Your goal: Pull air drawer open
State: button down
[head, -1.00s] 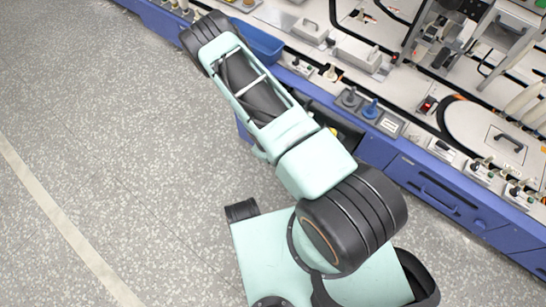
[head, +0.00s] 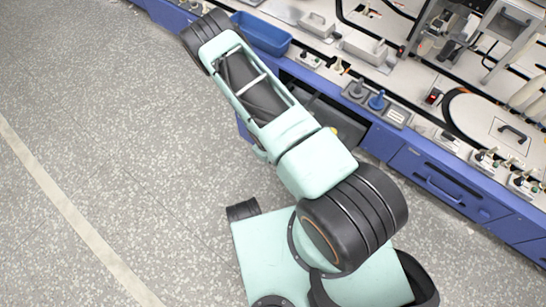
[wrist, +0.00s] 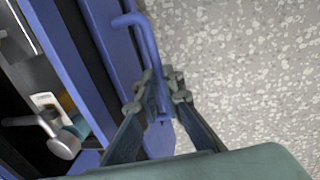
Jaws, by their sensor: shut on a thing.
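The blue drawer front (wrist: 112,55) runs down the left half of the wrist view, with a blue bar handle (wrist: 145,42) on its outer side. My gripper (wrist: 162,92) is shut on the handle's bar, one finger on each side. Left of the front, the drawer's inside shows, with a round-ended metal piece (wrist: 63,145) and a small labelled card (wrist: 45,101). The drawer stands at least partly open. In the head view my arm hides the gripper and most of the drawer; a dark opening (head: 345,113) shows under the counter beside my arm.
The bench top carries a blue bin (head: 262,35), a grey block with knobs (head: 376,103) and other fittings. Another blue drawer with a handle (head: 440,190) is closed to the right. Speckled floor (head: 110,130) is clear on the left.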

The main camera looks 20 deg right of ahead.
jog(key=shift+s, duration=0.1)
jog(key=c, duration=2)
grip_release()
jog(key=shift+c, duration=0.2)
notch_tip(320, 180, up, 12)
jog(key=s+a, duration=0.1)
jog(key=shift+s+a+f, duration=0.15)
jog(key=shift+a, duration=0.25)
